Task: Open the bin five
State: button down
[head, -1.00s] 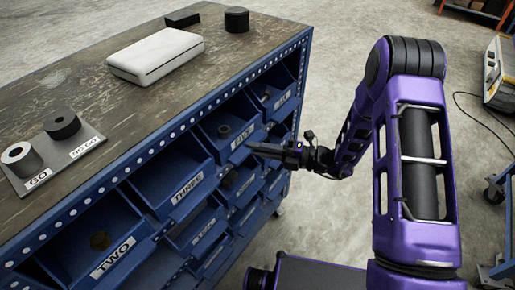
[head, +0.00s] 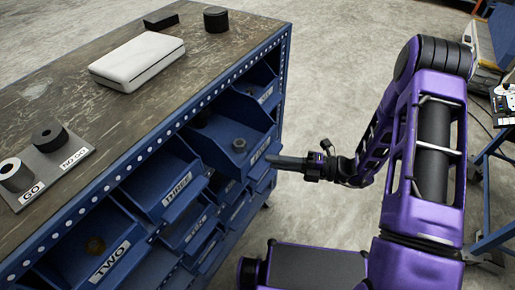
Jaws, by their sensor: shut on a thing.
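A blue bin (head: 225,160) in the top row of the blue cabinet is pulled out towards my arm. It stands further out than its neighbours and its open top shows. A dark ring-shaped part (head: 239,145) lies near its front, with another dark part further back. Its white label (head: 261,150) is seen at a steep angle and is hard to read; I take it as bin five. My gripper (head: 275,161) is shut on the bin's front, beside the label. The exact contact is partly hidden by the fingers.
Bins marked THREE (head: 177,188) and TWO (head: 109,262) lie to the left. Another labelled bin (head: 263,90) is at the far end. A white case (head: 137,63) and dark cylinders stand on the worn cabinet top (head: 60,105). A blue cart (head: 490,190) stands at right. The floor between is clear.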

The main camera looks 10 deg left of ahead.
jog(key=shift+s+d+p, duration=0.15)
jog(key=shift+s+d, duration=0.2)
jog(key=shift+d, duration=0.5)
jog(key=shift+s+d+p, duration=0.15)
jog(key=shift+s+d, duration=0.2)
jog(key=shift+d, duration=0.55)
jog(key=shift+s+d+p, duration=0.15)
jog(key=shift+s+d, duration=0.2)
jog(key=shift+d, duration=0.5)
jog(key=c, duration=0.8)
grip_release()
jog(key=shift+c, duration=0.2)
jog(key=shift+d, duration=0.1)
jog(key=d, duration=1.7)
jog(key=shift+d, duration=0.1)
